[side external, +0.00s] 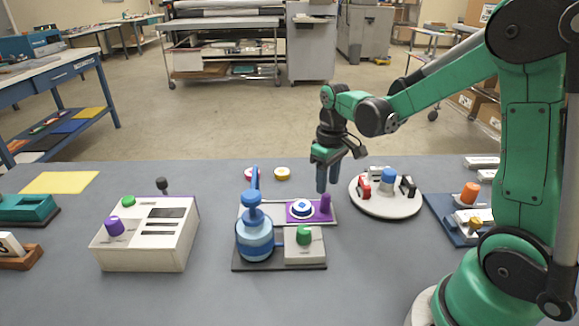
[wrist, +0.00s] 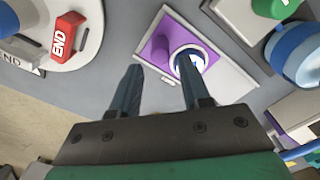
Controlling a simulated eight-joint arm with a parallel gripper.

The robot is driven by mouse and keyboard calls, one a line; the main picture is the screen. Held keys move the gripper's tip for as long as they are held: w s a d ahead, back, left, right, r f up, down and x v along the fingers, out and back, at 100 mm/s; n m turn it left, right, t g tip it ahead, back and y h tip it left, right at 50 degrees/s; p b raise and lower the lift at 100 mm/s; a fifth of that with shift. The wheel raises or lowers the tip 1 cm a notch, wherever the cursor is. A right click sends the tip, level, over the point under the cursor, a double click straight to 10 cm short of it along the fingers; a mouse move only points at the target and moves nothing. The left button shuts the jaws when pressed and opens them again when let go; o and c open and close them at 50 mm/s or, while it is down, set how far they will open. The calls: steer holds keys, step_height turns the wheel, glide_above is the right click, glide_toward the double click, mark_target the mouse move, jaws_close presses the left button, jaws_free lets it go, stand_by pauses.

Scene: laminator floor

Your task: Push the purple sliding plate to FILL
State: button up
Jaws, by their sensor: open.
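The purple sliding plate (side external: 294,218) lies at the right part of a pale rail (side external: 277,219), beside a blue pump-like body (side external: 255,238). It carries an upright purple post (side external: 326,203) at its right end and a blue and white round piece (side external: 301,209). In the wrist view the plate (wrist: 205,32), the post (wrist: 157,50) and the round piece (wrist: 188,61) lie just beyond my fingers. My gripper (side external: 327,178) is open, pointing down, close above and behind the post. Its fingers (wrist: 158,75) hold nothing; contact with the post cannot be told. No FILL mark is readable.
A round white turntable (side external: 385,207) with small red, black and white blocks stands close on the right. A white box with knobs (side external: 150,234) is on the left. A green knob (side external: 304,235) sits in front of the rail. The mat behind is mostly clear.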

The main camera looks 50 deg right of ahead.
steer(key=s+a+r+t, duration=0.4)
steer(key=a+r+t, duration=0.3)
steer(key=a, duration=0.2)
steer(key=shift+s+a, duration=0.4)
stand_by(0.4)
